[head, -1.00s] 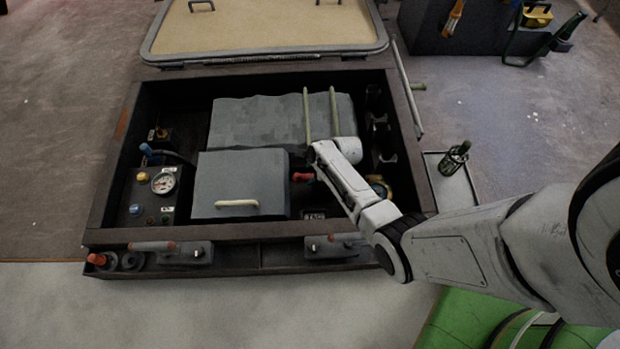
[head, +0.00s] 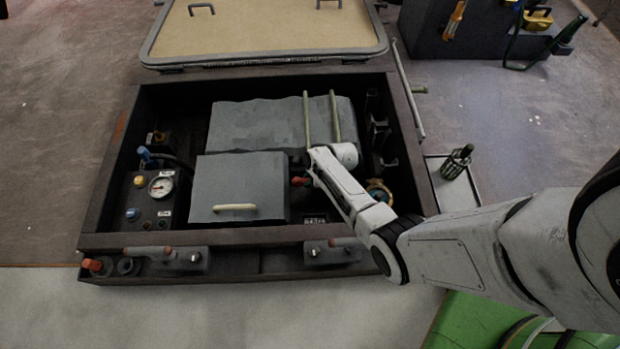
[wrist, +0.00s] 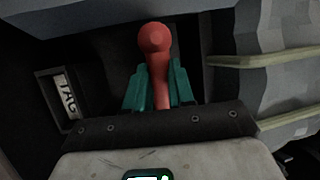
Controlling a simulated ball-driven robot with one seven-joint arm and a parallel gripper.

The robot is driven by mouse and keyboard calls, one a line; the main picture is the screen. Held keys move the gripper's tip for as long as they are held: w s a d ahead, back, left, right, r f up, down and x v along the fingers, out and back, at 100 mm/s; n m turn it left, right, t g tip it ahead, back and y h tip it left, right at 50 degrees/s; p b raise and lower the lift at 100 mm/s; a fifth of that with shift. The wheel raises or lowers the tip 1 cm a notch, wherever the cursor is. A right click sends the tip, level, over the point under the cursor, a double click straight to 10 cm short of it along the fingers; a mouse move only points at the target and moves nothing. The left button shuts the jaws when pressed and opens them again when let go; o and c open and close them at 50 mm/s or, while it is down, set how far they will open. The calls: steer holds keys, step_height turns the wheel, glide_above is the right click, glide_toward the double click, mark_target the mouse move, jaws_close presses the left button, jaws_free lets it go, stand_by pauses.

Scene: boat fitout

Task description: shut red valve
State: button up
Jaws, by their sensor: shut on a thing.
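The red valve handle (wrist: 155,60) stands between the two green fingers of my gripper (wrist: 160,88) in the wrist view. The fingers are shut on it from both sides. In the head view only a small red part of the handle (head: 300,181) shows, left of my wrist and right of the grey box lid. The valve's body and pipe are hidden by my arm and gripper. My fingertips are hidden in the head view.
A grey box with a cream handle (head: 235,207) stands close left of the valve. Two pale green rods (head: 308,118) run behind my wrist. The dark bay walls (head: 110,185) surround everything. A gauge panel (head: 150,205) is at the left. A label plate (wrist: 67,97) is beside the valve.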

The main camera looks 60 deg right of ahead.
jaws_close()
steer(key=shift+a, duration=0.1)
steer(key=n, duration=0.1)
steer(key=s+n+y, duration=0.1)
steer(key=n, duration=0.1)
steer(key=a+n+p, duration=0.1)
steer(key=shift+s+n+g+y, duration=0.3)
steer(key=shift+n+g+y, duration=0.1)
steer(key=shift+s+d+n+g+y+b, duration=0.25)
steer(key=shift+s+n+g, duration=0.65)
steer(key=shift+n, duration=1.3)
steer(key=shift+s+d+n+g+y+b, duration=0.1)
steer(key=shift+s+n+g+y+b, duration=0.6)
steer(key=shift+n, duration=1.5)
steer(key=shift+s+d+n+g+h+b, duration=0.15)
steer(key=shift+s+n+g, duration=0.9)
steer(key=shift+n, duration=1.15)
